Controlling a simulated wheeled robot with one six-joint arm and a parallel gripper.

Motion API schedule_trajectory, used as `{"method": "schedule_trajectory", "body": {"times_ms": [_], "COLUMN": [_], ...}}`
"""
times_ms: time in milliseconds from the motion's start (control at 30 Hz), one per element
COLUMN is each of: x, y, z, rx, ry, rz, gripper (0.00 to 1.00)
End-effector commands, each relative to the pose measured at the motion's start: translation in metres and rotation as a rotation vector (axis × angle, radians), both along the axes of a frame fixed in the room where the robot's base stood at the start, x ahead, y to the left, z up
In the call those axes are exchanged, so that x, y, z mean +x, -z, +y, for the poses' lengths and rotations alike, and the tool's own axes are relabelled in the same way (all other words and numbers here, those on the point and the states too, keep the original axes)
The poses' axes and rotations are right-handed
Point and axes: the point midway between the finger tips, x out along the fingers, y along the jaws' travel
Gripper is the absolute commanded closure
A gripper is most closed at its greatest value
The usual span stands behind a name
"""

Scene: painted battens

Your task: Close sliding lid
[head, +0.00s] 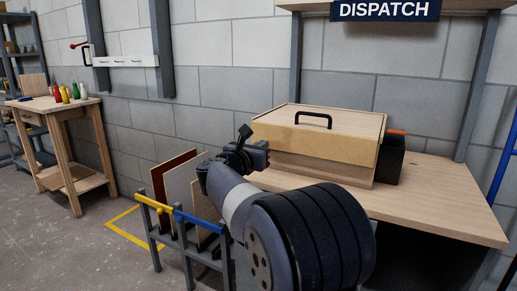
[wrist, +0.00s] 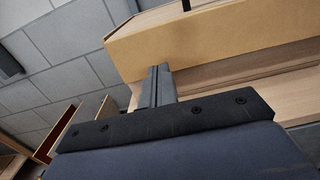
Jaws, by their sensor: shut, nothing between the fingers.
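A wooden box with a light wood lid (head: 315,135) stands on the bench on the right in the head view. The lid has a black handle (head: 313,120) on top and covers the top of the box body (head: 325,167). The lid's tan front face (wrist: 220,38) also shows in the wrist view. My gripper (head: 266,148) is at the box's left front corner, with its fingers pressed together and empty. In the wrist view my gripper (wrist: 160,72) points at the lower edge of the lid's face. I cannot tell whether it touches.
The wooden bench (head: 440,198) has free room at the right. A dark container (head: 393,158) stands behind the box's right end. A rack with panels (head: 178,180) and yellow and blue rails stands below my arm. A small table (head: 62,105) with bottles is far left.

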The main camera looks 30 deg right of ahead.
Motion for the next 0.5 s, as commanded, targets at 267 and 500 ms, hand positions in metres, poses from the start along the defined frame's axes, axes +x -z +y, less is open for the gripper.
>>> {"method": "schedule_trajectory", "body": {"times_ms": [267, 500], "x": [-0.028, -0.048], "y": [-0.001, 0.0], "z": [0.04, 0.067], "rx": [0.0, 0.001], "ry": [-0.004, -0.003], "rz": [0.001, 0.001], "gripper": [1.0, 1.0]}}
